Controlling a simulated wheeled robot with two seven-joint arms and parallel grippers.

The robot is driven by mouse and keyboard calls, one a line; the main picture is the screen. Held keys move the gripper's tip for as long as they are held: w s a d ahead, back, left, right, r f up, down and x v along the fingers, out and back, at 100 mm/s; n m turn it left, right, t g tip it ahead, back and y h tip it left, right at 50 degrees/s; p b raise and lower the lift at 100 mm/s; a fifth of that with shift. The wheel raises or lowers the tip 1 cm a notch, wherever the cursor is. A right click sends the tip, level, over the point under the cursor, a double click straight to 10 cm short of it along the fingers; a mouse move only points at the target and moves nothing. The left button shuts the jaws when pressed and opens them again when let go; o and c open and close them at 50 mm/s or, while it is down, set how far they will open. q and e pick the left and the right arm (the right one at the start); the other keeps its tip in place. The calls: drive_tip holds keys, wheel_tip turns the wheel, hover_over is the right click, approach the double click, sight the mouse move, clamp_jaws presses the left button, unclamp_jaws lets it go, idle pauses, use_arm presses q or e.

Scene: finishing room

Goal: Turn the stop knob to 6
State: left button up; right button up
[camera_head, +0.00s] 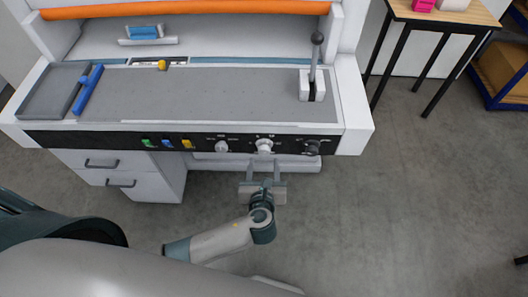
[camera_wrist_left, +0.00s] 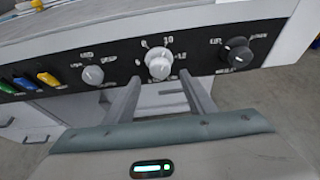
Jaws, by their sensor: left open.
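The numbered knob (camera_head: 264,146) is pale and round, in the middle of three knobs on the black front panel. In the left wrist view this knob (camera_wrist_left: 159,64) has white numbers around it, with 10 legible above it and 12 to its right. Its lower label is partly unreadable, and I cannot tell which number it points at. My left gripper (camera_head: 263,168) is open and empty, just in front of and below this knob. In the left wrist view its two fingers (camera_wrist_left: 160,88) point at the panel, one on either side below the knob. My right gripper is not in view.
A pale knob (camera_wrist_left: 93,75) sits to the left and a black knob (camera_wrist_left: 238,53) to the right. Green, blue and yellow switches (camera_head: 167,143) are further left on the panel. A lever (camera_head: 316,60) stands on the bench top.

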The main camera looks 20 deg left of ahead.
sight(264, 153)
use_arm(q)
drive_tip(key=shift+p+x, duration=0.4)
drive_tip(key=shift+x, duration=2.7)
drive_tip(key=c, duration=1)
